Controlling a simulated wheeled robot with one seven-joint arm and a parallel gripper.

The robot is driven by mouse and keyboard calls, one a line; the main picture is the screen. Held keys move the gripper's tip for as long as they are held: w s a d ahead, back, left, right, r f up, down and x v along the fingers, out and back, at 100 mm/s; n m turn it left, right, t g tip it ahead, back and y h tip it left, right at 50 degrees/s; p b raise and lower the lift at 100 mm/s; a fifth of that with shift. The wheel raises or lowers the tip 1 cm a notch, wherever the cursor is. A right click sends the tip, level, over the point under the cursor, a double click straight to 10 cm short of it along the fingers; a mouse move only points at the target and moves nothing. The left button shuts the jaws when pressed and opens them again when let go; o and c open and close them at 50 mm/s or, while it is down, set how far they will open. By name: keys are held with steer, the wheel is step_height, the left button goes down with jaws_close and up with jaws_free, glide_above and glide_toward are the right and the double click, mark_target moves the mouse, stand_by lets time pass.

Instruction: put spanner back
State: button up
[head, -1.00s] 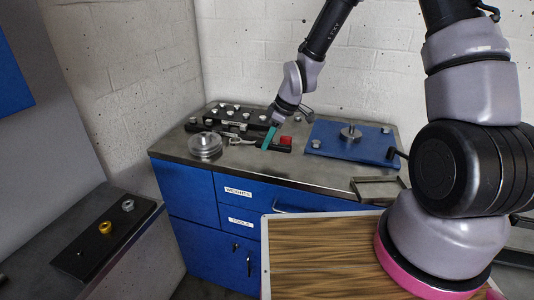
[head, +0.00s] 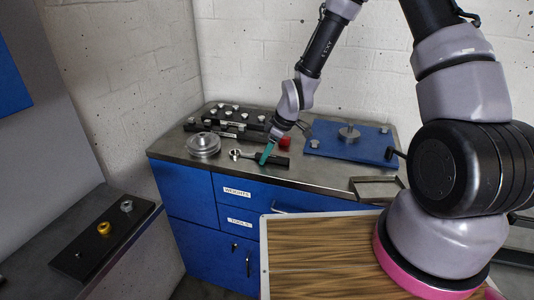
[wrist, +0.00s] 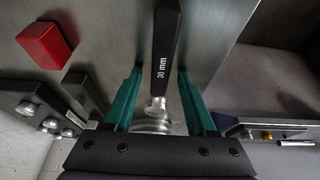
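The spanner (head: 278,160) has a black handle and a bright ring end. It lies on the bench top, in front of the weight rack, with its ring end to the left. In the wrist view its handle (wrist: 168,45), marked 30 mm, runs between the fingers. My gripper (head: 265,156) is low over the handle with its teal fingers pointing down. In the wrist view my gripper (wrist: 160,80) stands open, one finger on each side of the handle, with a gap visible on the left. Whether the right finger touches is unclear.
A silver round rotor part (head: 203,145) stands left of the spanner. The weight rack (head: 236,125) is behind it, with a red block (head: 285,142) close by. A blue plate (head: 335,146) with a spindle and an empty tray (head: 376,189) are to the right.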

steer(key=s+d+r+m+t+h, duration=0.1)
steer(key=s+d+r+m, duration=0.15)
steer(key=d+r, duration=0.45)
steer(key=s+d+r+m+t+h, duration=0.1)
steer(key=d+r+m, duration=0.25)
steer(key=r, duration=0.75)
steer(key=s+d+r+m+t+h, duration=0.1)
steer(key=s+d+r+m, duration=0.3)
steer(key=r, duration=0.6)
steer(key=s+d+r+m+t, duration=0.2)
steer(key=s+d+r+m, duration=0.5)
steer(key=s+r, duration=0.4)
steer(key=shift+d+r+m+t+y, duration=0.3)
steer(key=shift+m+y, duration=0.1)
steer(key=shift+m, duration=0.2)
